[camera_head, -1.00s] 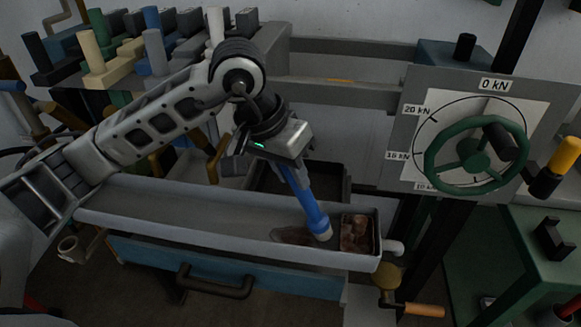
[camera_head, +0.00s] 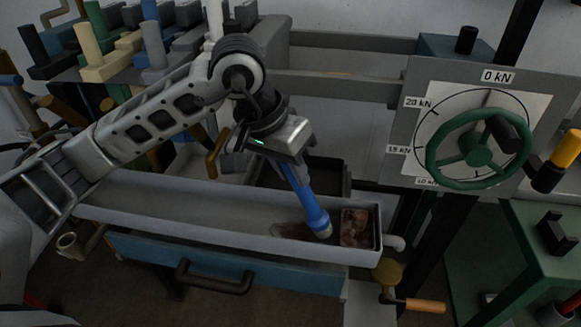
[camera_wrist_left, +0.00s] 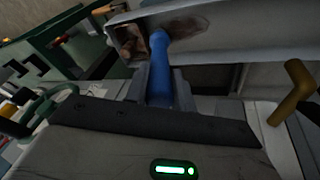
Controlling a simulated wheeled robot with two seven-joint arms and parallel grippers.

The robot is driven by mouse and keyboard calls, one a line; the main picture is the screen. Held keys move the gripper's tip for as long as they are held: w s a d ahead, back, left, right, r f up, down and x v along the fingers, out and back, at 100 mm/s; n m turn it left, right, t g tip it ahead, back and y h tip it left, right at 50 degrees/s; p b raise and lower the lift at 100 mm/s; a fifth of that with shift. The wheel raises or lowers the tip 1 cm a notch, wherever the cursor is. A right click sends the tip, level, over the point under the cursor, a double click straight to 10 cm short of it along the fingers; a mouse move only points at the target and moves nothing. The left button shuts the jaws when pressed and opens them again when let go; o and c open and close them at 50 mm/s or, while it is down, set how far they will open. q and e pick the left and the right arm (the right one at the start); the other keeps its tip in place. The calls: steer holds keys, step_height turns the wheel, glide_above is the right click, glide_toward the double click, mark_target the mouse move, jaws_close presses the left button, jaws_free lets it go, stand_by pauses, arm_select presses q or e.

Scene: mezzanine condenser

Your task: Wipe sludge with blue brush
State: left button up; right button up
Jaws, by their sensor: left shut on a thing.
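My left gripper (camera_head: 284,160) is shut on the blue brush (camera_head: 306,202), whose handle slants down and right from the jaws. The brush also shows in the left wrist view (camera_wrist_left: 159,66). Its pale tip is down in the long grey trough (camera_head: 190,204), at the right end of a dark brown sludge patch (camera_head: 290,231). Whether the tip touches the trough floor I cannot tell for sure. The sludge patch also shows in the left wrist view (camera_wrist_left: 187,27). A compartment at the trough's right end holds reddish-brown matter (camera_head: 354,226). My right gripper is not seen.
A blue drawer with a dark handle (camera_head: 214,280) sits below the trough. A dial panel with a green handwheel (camera_head: 478,153) stands to the right. Several coloured levers (camera_head: 95,55) stand at the back left. A crank with an orange handle (camera_head: 425,306) is at lower right.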

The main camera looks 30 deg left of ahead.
arm_select(q)
steer(key=shift+f+b, duration=0.35)
